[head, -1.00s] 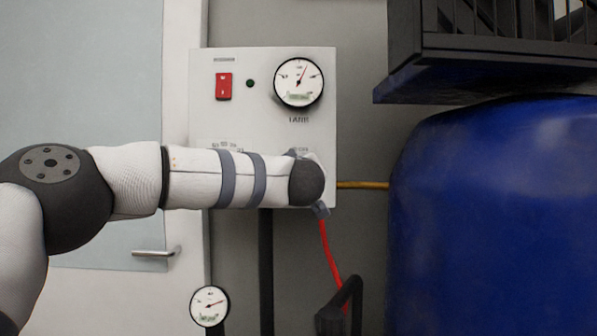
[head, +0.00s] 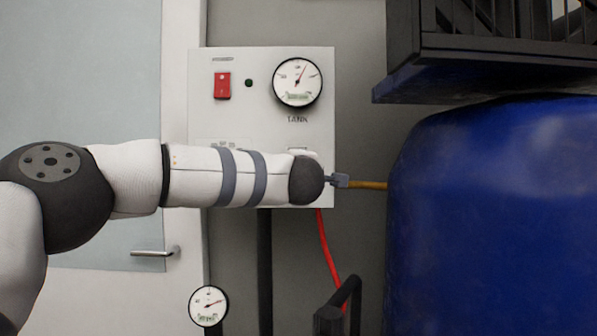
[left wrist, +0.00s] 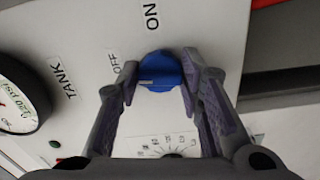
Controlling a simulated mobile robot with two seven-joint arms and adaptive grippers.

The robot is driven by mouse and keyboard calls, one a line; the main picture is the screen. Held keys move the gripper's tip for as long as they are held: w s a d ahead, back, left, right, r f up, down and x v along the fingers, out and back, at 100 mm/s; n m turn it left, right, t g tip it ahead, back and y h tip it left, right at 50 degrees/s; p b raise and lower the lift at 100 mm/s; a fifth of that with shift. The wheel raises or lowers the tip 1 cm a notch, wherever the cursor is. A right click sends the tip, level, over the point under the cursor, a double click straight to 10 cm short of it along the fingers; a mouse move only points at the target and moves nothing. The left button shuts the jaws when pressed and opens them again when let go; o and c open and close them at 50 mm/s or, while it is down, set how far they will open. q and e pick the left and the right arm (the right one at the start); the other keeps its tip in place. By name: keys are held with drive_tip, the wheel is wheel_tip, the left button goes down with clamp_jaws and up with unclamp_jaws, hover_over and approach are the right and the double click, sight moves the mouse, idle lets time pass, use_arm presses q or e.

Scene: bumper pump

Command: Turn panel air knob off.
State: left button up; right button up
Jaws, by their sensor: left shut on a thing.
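The panel air knob (left wrist: 160,71) is blue and sits on the white control panel (head: 205,120) between printed OFF and ON labels in the left wrist view. A thin pale line shows on the knob; its exact setting is hard to tell. My left gripper (left wrist: 161,69) has a finger on each side of the knob and is shut on it. In the head view, my wrist hides the knob, and only a grey piece of the gripper (head: 338,181) shows at the panel's right edge. My right gripper is not in view.
The panel bears a TANK gauge (head: 298,82), a red power switch (head: 222,86) and a small dark green light (head: 249,83). A large blue tank (head: 490,220) stands right, with a yellow pipe (head: 370,185) toward the panel. A red hose (head: 326,245) hangs below.

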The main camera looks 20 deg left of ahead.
use_arm(q)
drive_tip(key=shift+n, duration=0.6)
drive_tip(key=shift+d+n, duration=0.1)
drive_tip(key=shift+n, duration=0.2)
drive_tip(key=o, duration=1.2)
drive_tip(key=shift+c, duration=0.2)
drive_tip(key=shift+s, duration=0.1)
drive_tip(key=v, duration=1.1)
drive_tip(key=shift+s, duration=0.35)
drive_tip(key=shift+d, duration=0.15)
